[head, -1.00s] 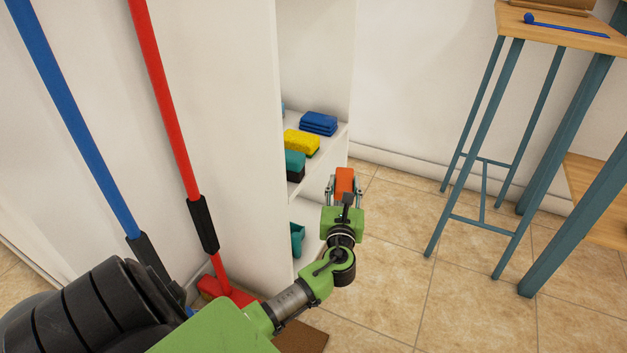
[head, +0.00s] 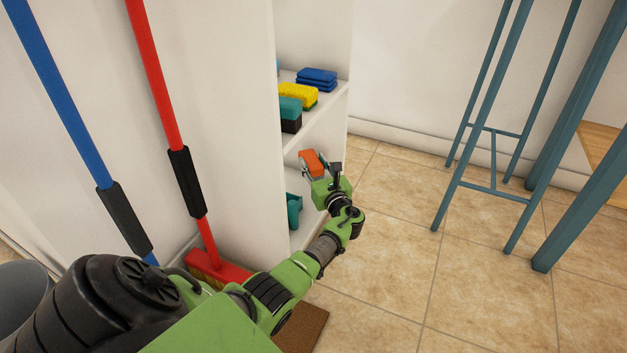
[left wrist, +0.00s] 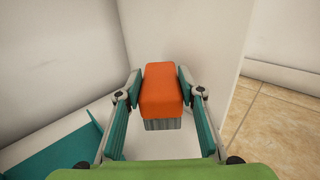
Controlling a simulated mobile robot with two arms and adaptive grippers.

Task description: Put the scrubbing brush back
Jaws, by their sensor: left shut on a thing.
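The scrubbing brush is an orange block (head: 312,162) with grey bristles. It also shows in the left wrist view (left wrist: 161,90), where its bristles point down. My left gripper (head: 316,166) is shut on it, with one finger on each side. In the head view the brush is at the opening of the white shelf unit (head: 241,130), below the edge of the shelf board with the sponges. In the left wrist view a white panel is right behind it. I cannot tell if it touches the unit. My right gripper is not in view.
The shelf board holds a teal and black brush (head: 291,113), a yellow sponge (head: 298,94) and blue cloths (head: 317,78). A teal object (head: 293,210) stands in the compartment below. A red broom (head: 185,165) and a blue handle (head: 75,120) lean at left. A blue-legged stool (head: 475,120) stands right.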

